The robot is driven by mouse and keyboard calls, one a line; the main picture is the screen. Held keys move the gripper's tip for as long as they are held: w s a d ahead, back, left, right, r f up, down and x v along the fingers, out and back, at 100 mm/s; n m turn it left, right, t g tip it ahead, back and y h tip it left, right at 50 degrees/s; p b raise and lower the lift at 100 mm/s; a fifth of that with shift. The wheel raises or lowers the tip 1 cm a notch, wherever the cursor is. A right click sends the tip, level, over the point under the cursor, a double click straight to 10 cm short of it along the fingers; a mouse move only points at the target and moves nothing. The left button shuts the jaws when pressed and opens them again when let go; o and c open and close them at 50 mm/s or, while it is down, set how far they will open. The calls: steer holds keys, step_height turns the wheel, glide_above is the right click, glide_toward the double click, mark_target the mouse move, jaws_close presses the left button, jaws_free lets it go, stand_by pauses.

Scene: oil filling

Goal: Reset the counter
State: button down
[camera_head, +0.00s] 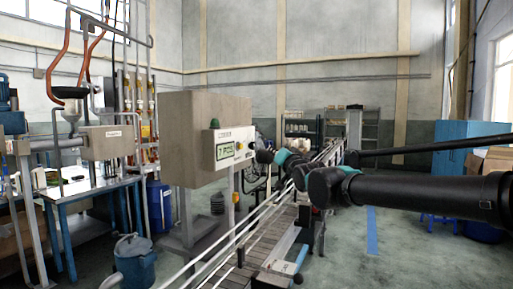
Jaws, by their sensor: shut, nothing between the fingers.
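The counter is on the control panel, a beige box (193,135) on a stand left of centre. Its front carries a small greenish display (224,151), too small to read. Small buttons or knobs (239,146) sit to the right of the display. My black arm reaches in from the right edge. My gripper (260,156) is shut and empty, small and dark, just right of the panel's front face. I cannot tell whether its tips touch the panel.
A conveyor (247,262) with rails runs below the panel and under my arm. Blue cabinets (465,145) stand at right. Open floor lies right of the conveyor.

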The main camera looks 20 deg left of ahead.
mark_target(241, 146)
steer(key=shift+r, duration=0.35)
steer(key=shift+a, duration=0.1)
steer(key=a, duration=0.8)
steer(key=shift+w+a, duration=0.35)
steer(key=shift+w, duration=0.05)
steer(key=shift+a, duration=0.1)
stand_by(1.2)
steer(key=shift+a, duration=0.35)
steer(key=shift+a, duration=0.5)
stand_by(0.8)
steer(key=shift+d, duration=0.95)
